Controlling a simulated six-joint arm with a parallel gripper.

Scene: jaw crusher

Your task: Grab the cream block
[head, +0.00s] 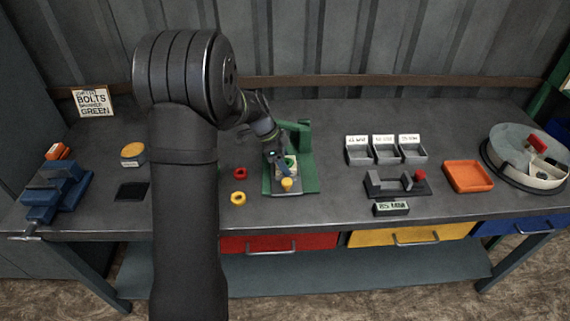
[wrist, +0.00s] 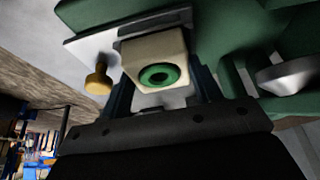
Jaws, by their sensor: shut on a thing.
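The cream block (wrist: 150,52) is a squarish piece with a green ring (wrist: 158,76) set in its face, seen large in the wrist view. My gripper (wrist: 160,88) has its two dark fingers on either side of the block and is shut on it. In the head view my gripper (head: 281,163) reaches down at the green jaw crusher (head: 304,179), and the block (head: 293,166) shows only in part there. The block is at a light metal plate of the crusher. I cannot tell whether it touches the plate.
A yellow knob (head: 287,184) stands close in front of the gripper. A red ring (head: 240,173) and a yellow ring (head: 238,198) lie to the left. Grey bins (head: 386,157), a dark gauge (head: 394,184) and an orange tray (head: 468,177) stand right. A blue vise (head: 56,190) is far left.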

